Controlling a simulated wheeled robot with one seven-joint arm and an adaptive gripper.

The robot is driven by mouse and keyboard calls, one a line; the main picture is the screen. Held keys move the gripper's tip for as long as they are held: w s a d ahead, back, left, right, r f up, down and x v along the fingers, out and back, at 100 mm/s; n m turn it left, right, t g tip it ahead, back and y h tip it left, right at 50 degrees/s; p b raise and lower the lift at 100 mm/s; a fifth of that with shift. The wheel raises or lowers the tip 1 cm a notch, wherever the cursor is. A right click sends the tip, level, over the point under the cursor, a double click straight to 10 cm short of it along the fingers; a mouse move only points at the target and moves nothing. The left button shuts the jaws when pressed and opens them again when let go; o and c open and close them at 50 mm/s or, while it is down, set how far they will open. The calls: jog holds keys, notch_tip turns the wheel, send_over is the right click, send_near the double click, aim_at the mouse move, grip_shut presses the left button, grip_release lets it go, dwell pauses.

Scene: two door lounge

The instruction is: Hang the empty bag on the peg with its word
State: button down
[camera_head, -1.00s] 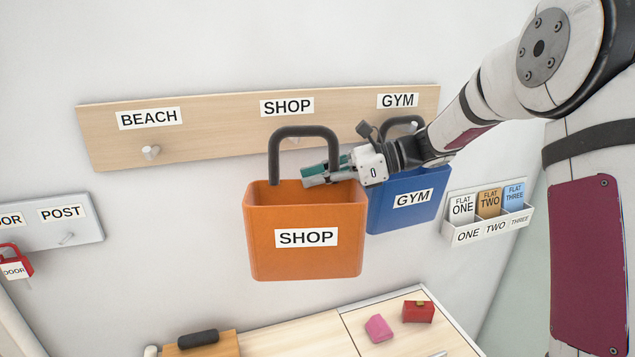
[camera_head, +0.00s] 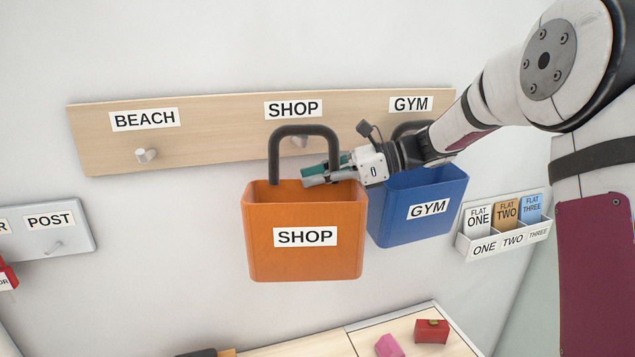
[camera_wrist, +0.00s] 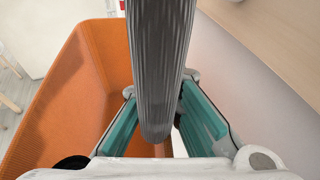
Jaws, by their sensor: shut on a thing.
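An orange bag (camera_head: 305,260) labelled SHOP hangs upright from its dark grey handle (camera_head: 303,131) in the head view. My gripper (camera_head: 328,174) is shut on the right leg of that handle. The wrist view shows the handle (camera_wrist: 156,70) between the teal finger pads, with the orange bag (camera_wrist: 70,120) at the left. The bag looks empty where its inside shows. The wooden peg board (camera_head: 215,150) carries the words BEACH, SHOP and GYM. The SHOP peg (camera_head: 299,141) shows through the handle loop, below its label (camera_head: 293,110); I cannot tell whether they touch.
A blue GYM bag (camera_head: 408,215) hangs just right of the orange bag, behind my gripper. The BEACH peg (camera_head: 146,155) is bare. A POST hook board (camera_head: 45,230) is at left. A card rack (camera_head: 505,238) is at right. A cabinet top (camera_head: 300,345) lies below.

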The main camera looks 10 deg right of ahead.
jog(key=shift+w+a+f+b, duration=0.15)
jog(key=shift+w+b, duration=0.2)
jog(key=shift+w, duration=0.2)
jog(key=shift+w+a+f+b, duration=0.15)
jog(key=shift+w+b, duration=0.2)
jog(key=shift+w, duration=0.25)
jog(key=shift+w+f+b, duration=0.15)
jog(key=shift+w+b, duration=0.2)
jog(key=shift+w, duration=0.2)
